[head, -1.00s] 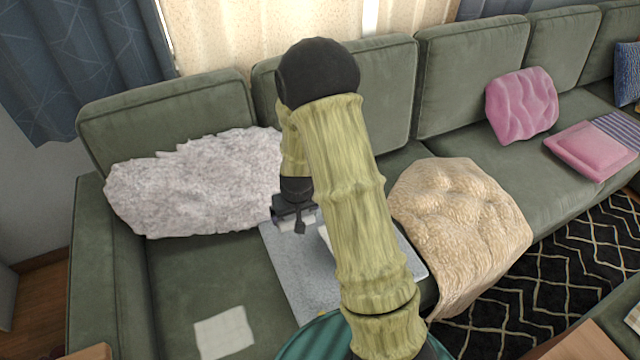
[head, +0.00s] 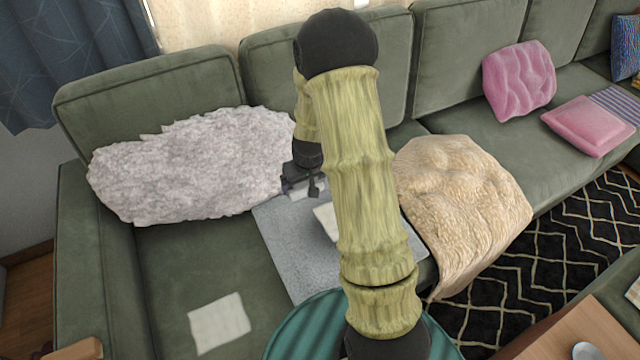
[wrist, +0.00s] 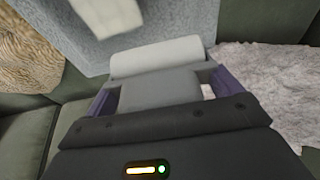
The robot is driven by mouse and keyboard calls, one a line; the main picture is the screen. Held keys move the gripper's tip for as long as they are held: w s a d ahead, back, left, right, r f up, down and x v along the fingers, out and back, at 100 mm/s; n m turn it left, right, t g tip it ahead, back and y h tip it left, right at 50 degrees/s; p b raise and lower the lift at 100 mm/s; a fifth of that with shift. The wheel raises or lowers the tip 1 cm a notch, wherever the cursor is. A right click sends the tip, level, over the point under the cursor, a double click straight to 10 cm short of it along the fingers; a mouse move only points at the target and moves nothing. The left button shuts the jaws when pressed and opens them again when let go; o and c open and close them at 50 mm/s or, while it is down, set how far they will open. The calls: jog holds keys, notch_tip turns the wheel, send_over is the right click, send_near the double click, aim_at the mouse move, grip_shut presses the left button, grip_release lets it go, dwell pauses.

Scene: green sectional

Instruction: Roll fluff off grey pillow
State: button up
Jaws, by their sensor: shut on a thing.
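The grey pillow (head: 290,245) is a flat square on the sofa seat, partly hidden behind my arm; it also shows in the wrist view (wrist: 185,22). A pale patch (head: 326,222) lies on it; I cannot tell whether it is light or fluff. I make out no separate tufts of fluff. My gripper (head: 305,186) is at the pillow's back edge. In the wrist view its fingers (wrist: 165,92) are shut on the grey handle of a lint roller, whose white cylinder (wrist: 157,55) points toward the pillow. I cannot tell whether the roller touches the pillow.
A shaggy whitish cushion (head: 190,165) leans to the left of my gripper. A tan fluffy throw (head: 465,205) drapes over the seat on the right. Sofa backrests (head: 250,80) stand close behind. The seat front left (head: 180,270) is clear except for a bright patch.

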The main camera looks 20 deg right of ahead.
aim_at(317, 179)
jog(key=d, duration=0.1)
jog(key=d+f+b, duration=0.1)
jog(key=w+d+f+b, duration=0.1)
jog(key=d, duration=0.1)
jog(key=shift+d+f, duration=0.1)
jog(key=shift+d, duration=0.4)
